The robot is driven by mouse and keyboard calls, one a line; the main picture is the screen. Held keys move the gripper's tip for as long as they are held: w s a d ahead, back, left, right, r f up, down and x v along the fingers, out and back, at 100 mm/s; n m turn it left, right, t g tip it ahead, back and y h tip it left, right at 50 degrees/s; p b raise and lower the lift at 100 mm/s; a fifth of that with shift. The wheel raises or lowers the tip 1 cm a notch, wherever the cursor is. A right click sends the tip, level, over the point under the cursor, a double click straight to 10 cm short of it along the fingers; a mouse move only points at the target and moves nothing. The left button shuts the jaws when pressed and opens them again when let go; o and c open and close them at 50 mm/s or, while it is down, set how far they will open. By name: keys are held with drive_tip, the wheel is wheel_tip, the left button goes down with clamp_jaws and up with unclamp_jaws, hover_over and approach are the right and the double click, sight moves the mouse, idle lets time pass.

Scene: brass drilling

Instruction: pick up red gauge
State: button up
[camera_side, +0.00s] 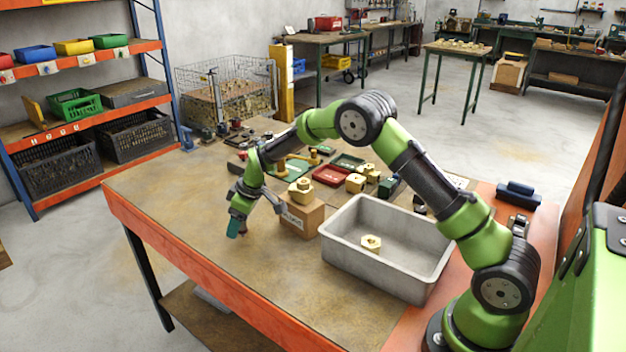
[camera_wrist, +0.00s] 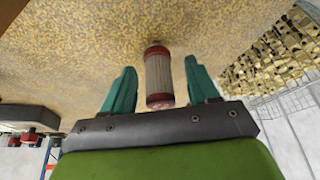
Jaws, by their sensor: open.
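The red gauge (camera_wrist: 158,76) shows in the wrist view as a cylinder with dark red ends and a pale, ribbed middle. It lies on the speckled brown bench top, lengthwise between the two teal fingers of my gripper (camera_wrist: 160,66). The fingers are open, with a visible gap on each side of the gauge. In the side view, my gripper (camera_side: 236,228) points down over the left part of the bench. I cannot make out the gauge in that view; the gripper probably hides it.
A brown box (camera_side: 301,218) with a brass part (camera_side: 301,190) on top stands just right of my gripper. A grey bin (camera_side: 345,262) holding a brass piece (camera_side: 371,243) is further right. Small trays and brass parts lie behind. The bench's front left is clear.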

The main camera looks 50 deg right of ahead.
clamp_jaws()
idle(0.3)
